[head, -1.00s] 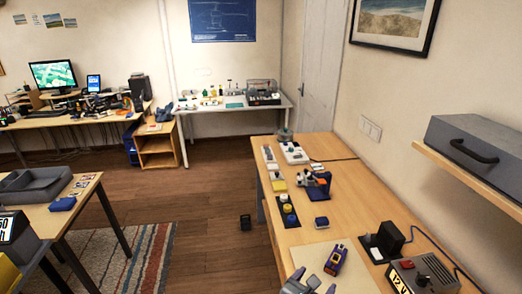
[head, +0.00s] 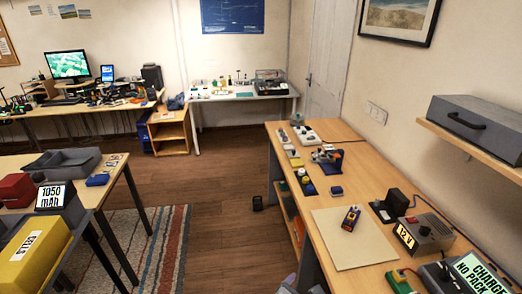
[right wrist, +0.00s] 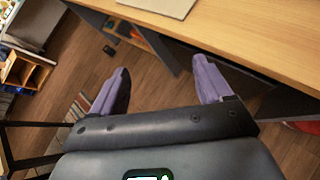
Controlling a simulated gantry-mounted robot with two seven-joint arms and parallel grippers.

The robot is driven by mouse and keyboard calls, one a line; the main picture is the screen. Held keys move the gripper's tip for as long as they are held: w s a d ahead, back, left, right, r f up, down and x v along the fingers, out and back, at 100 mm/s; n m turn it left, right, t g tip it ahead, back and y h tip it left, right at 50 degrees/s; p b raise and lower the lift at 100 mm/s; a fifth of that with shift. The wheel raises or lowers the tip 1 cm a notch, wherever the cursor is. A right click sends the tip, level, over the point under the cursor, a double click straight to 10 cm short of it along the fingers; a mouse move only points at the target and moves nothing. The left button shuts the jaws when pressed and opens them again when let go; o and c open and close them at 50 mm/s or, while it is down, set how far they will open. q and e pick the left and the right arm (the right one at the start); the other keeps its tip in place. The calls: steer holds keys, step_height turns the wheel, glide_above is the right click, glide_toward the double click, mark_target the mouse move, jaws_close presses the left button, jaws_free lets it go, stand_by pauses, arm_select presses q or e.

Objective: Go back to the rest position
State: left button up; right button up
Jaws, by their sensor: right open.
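My right gripper (right wrist: 165,78) is open and empty in the right wrist view. Its two purple fingers are wide apart over the wooden floor, beside the front edge of the workbench (right wrist: 230,32). In the head view only a small grey piece of it shows at the bottom edge, left of the workbench (head: 376,170). My left gripper is not in view.
On the bench stand a 12 V supply (head: 425,235), a black adapter (head: 396,203) and a charger (head: 465,275). A shelf with a grey case (head: 475,130) overhangs at right. A table with a yellow cells box (head: 35,250) is at left.

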steer(key=s+a+f+m+g+y, duration=0.1)
steer(key=s+f+m+g+y, duration=0.2)
steer(key=s+m, duration=0.35)
steer(key=s+a+f+m+g+y, duration=0.1)
steer(key=s+a+f+m+y, duration=0.15)
steer(key=s+f+m, duration=0.35)
steer(key=s+d+f+m+g, duration=0.2)
steer(key=s+d+f+m, duration=0.1)
steer(key=s+d+m, duration=1)
step_height(320, 180, down, 10)
steer(key=d+f+b, duration=0.1)
steer(key=d+b, duration=0.1)
steer(key=b, duration=0.8)
step_height(320, 180, up, 39)
steer(key=p, duration=3.8)
steer(key=shift+s+a+n, duration=0.25)
steer(key=shift+s+n, duration=0.1)
steer(key=shift+y, duration=0.25)
